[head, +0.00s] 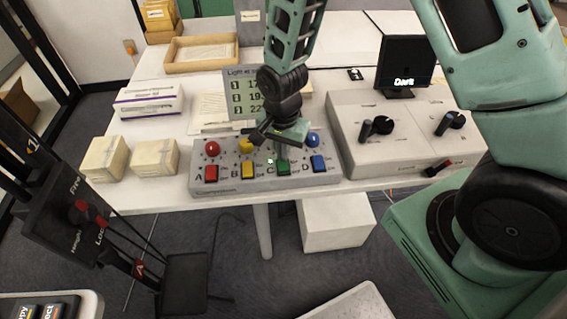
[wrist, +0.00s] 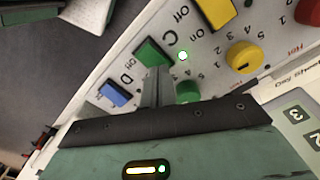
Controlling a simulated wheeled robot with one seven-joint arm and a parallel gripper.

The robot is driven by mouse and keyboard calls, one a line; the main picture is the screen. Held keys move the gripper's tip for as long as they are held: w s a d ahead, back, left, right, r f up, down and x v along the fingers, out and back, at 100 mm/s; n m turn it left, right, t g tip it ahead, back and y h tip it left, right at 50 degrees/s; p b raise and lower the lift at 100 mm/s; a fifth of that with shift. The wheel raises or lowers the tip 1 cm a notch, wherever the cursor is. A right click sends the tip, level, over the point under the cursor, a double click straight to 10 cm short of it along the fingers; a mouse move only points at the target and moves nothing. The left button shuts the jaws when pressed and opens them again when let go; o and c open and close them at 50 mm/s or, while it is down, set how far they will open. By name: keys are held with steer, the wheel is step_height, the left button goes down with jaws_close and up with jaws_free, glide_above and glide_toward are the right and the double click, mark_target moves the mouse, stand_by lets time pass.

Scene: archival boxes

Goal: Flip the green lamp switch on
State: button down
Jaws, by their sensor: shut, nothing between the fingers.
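The control panel (head: 215,185) stands at the table's front edge with red, yellow, green and blue rocker switches marked A to D. The green lamp switch (head: 284,168), marked C, also shows in the wrist view (wrist: 152,53). A small light (wrist: 182,56) beside it glows white with a green rim; it also glows in the head view (head: 271,161). My gripper (head: 283,154) is shut and empty, pointing down at the panel. Its fingertips (wrist: 159,72) are right by the green switch's edge; I cannot tell whether they touch it. The green knob (wrist: 187,91) is partly hidden behind my gripper.
The yellow switch (head: 248,171) and blue switch (head: 319,163) flank the green one closely. Red (head: 212,149), yellow (head: 247,146) and blue (head: 312,139) knobs stand behind. A grey dial box (head: 350,125) is at right; small cartons (head: 154,158) are at left.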

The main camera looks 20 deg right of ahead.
step_height(320, 180, up, 6)
steer(key=p, duration=0.4)
steer(key=shift+r+p, duration=0.15)
steer(key=shift+p, duration=0.25)
step_height(320, 180, up, 6)
steer(key=n, duration=0.3)
glide_above(275, 178)
steer(key=s+a+r+n, duration=0.2)
steer(key=s+r+n, duration=1)
steer(key=s, duration=0.5)
steer(key=shift+a+r+n+y, duration=0.3)
steer(key=shift+a+r+n, duration=0.1)
steer(key=shift+n, duration=0.8)
